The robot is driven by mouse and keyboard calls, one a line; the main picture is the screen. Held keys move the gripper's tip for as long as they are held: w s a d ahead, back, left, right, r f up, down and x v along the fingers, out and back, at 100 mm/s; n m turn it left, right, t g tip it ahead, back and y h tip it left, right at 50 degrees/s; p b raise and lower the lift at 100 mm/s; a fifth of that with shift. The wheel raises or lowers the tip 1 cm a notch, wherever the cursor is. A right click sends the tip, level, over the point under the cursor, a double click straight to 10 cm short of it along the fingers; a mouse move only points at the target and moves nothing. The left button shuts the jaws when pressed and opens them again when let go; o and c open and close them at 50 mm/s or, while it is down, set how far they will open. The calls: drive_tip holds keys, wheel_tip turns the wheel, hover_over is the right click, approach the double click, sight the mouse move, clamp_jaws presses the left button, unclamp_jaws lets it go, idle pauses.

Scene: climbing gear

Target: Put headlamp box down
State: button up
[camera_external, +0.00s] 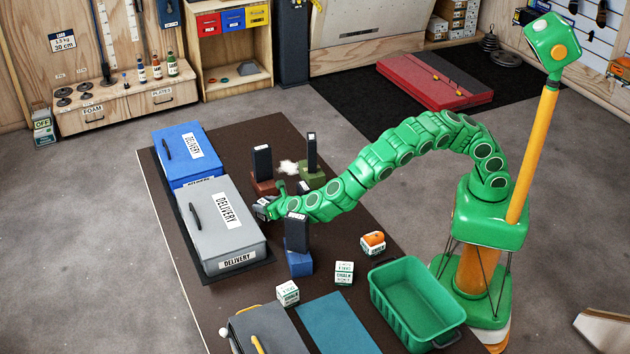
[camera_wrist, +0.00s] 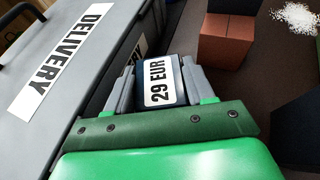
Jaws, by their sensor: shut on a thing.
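My gripper (camera_wrist: 160,85) is shut on a small dark box with a white "29 EUR" label, which I take to be the headlamp box (camera_wrist: 176,62). In the external view my gripper (camera_external: 264,206) is low over the dark table, just right of the grey DELIVERY box (camera_external: 190,215). The held box is mostly hidden by the fingers there. I cannot tell whether its underside touches the table. In the wrist view the grey DELIVERY box (camera_wrist: 40,120) has its lid shut and stands close on the left.
A blue DELIVERY box (camera_external: 175,150) stands behind. Dark upright blocks stand on a red stand (camera_external: 264,186), a green stand (camera_external: 310,178) and a blue stand (camera_external: 299,263) around my arm. Chalk boxes (camera_external: 344,273) and an empty green crate (camera_external: 388,300) are in front.

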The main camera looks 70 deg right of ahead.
drive_tip(key=shift+f, duration=1.05)
drive_tip(key=o, duration=1.1)
drive_tip(key=shift+f, duration=0.15)
drive_tip(key=shift+s+r, duration=0.15)
drive_tip(key=shift+r, duration=0.1)
drive_tip(key=v, duration=0.3)
wheel_tip(320, 180, up, 5)
drive_tip(key=shift+r, duration=0.95)
